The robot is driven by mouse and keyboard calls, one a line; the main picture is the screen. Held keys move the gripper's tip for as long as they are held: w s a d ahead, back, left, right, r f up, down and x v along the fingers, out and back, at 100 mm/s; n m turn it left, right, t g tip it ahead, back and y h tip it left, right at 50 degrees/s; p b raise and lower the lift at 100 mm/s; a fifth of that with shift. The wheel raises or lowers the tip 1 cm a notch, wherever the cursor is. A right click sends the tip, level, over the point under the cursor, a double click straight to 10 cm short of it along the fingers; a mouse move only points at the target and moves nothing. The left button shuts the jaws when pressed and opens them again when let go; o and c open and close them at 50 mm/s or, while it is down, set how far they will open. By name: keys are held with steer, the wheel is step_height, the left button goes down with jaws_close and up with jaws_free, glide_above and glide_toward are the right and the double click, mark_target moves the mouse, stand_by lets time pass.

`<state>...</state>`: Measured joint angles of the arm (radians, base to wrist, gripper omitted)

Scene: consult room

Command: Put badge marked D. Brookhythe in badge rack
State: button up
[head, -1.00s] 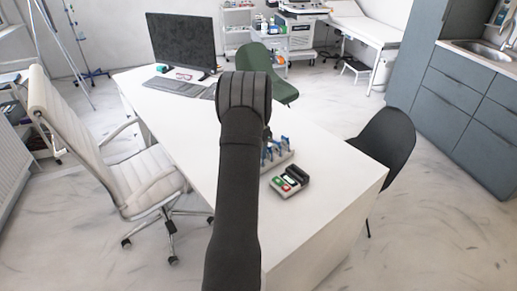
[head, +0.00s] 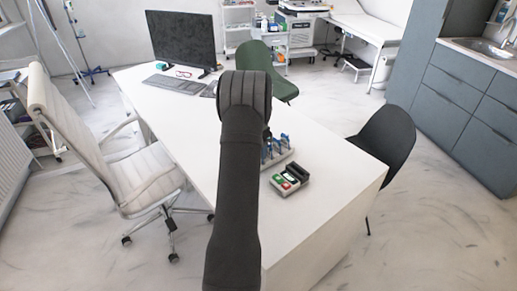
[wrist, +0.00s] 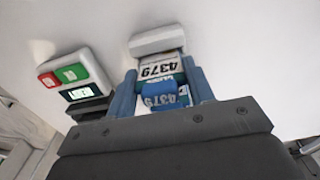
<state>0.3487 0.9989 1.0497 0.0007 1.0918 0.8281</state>
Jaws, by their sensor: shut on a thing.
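My gripper (wrist: 162,94) shows in the wrist view with its dark body along the bottom edge. The number shows a second time on a blue part just below. Blue upright parts stand on both sides. The badge rack (head: 289,156), a pale base with several blue uprights, stands on the desk in the head view, partly behind my arm. My arm hides the fingers and the held badge there. I cannot tell whether the badge touches the rack.
A small device (head: 291,179) with red and green buttons sits on the white desk (head: 320,205) near the rack; it also shows in the wrist view (wrist: 72,76). A monitor (head: 181,40) and keyboard (head: 174,84) stand at the far end. The desk's near right part is clear.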

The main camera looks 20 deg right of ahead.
steer(key=shift+f, duration=0.6)
stand_by(0.3)
steer(key=o, duration=1.3)
steer(key=shift+o, duration=0.2)
steer(key=shift+r, duration=0.15)
steer(key=shift+r, duration=3.4)
steer(key=shift+f, duration=0.1)
steer(key=shift+f, duration=3.2)
steer(key=shift+r, duration=0.1)
